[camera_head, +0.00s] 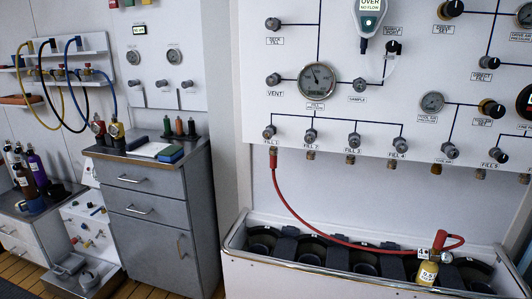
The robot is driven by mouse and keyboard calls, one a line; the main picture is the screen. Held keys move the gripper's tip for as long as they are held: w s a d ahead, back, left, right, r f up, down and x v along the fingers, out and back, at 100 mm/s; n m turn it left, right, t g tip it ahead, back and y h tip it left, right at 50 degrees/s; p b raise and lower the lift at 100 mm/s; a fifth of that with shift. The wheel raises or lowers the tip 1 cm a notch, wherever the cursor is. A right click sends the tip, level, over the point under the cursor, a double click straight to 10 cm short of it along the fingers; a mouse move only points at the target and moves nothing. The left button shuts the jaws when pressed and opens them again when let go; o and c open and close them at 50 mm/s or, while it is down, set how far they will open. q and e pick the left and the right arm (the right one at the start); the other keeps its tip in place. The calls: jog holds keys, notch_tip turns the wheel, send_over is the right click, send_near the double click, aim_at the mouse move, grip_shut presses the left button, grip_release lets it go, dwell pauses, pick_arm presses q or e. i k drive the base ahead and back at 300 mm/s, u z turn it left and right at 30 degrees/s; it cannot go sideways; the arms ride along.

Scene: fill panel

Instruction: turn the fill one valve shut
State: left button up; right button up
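The fill one valve (269,132) is a small grey knob at the lower left of the white panel (420,70), above its "FILL 1" label. Its exact turn position is too small to tell. A red hose (293,208) hangs from the fitting below it. The hose runs down to a yellow and white cylinder (428,272) in the trough. Similar knobs for fill two (310,136), fill three (354,140) and fill four (399,145) sit in a row to its right. Neither of my grippers is in view.
The trough (340,275) with dark cylinder holders stands below the panel. Gauges (317,81) and a handheld meter (369,18) are on the panel. A grey drawer cabinet (155,200) stands to the left. The space before the fill one valve is clear.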

aim_at(268, 134)
jog(key=u, duration=0.4)
jog(key=k, duration=0.3)
jog(key=z, duration=1.45)
jog(key=i, duration=0.95)
